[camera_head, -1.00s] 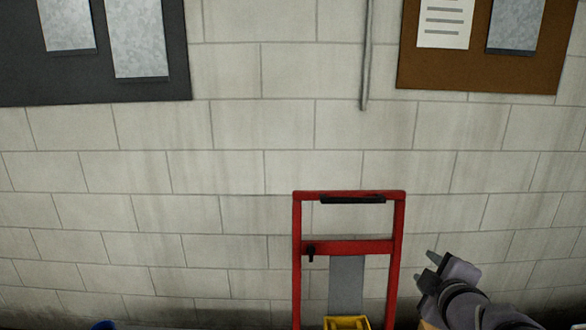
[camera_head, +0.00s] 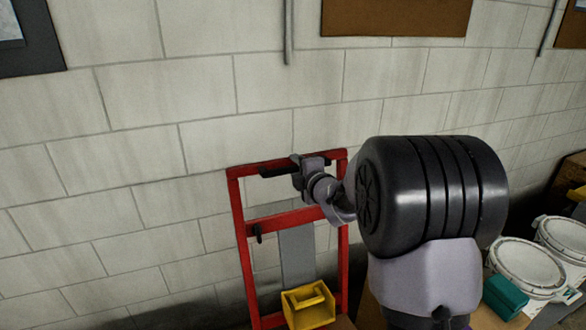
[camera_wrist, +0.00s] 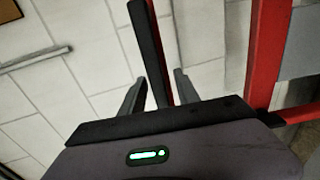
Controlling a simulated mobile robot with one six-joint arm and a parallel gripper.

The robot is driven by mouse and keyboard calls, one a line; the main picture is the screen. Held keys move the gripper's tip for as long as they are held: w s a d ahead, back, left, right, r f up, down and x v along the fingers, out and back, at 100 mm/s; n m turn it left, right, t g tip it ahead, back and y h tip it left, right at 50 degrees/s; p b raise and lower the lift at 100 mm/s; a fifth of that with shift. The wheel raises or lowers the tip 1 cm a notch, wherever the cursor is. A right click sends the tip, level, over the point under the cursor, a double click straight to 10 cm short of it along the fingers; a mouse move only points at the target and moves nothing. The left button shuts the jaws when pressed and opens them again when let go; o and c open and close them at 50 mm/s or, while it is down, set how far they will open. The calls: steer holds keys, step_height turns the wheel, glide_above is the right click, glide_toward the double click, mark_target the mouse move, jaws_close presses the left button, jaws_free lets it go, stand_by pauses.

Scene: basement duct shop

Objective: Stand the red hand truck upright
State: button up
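The red hand truck (camera_head: 239,215) stands in front of the block wall. Its tall frame shows in the head view, and its lower end is out of view. I cannot tell how far it leans. A black grip (camera_head: 272,166) runs along its top bar. My gripper (camera_head: 299,168) is at that top bar. In the wrist view my gripper (camera_wrist: 160,78) has its fingers apart, one on each side of the black grip (camera_wrist: 146,45), with gaps showing.
A yellow bin (camera_head: 309,306) is at the truck's lower front. White buckets (camera_head: 527,266) and a teal box (camera_head: 505,297) are at the right. A pinboard (camera_head: 398,17) and a conduit (camera_head: 288,32) are on the wall.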

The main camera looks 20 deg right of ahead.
steer(key=shift+x, duration=1.1)
steer(key=shift+c, duration=0.5)
jaws_close()
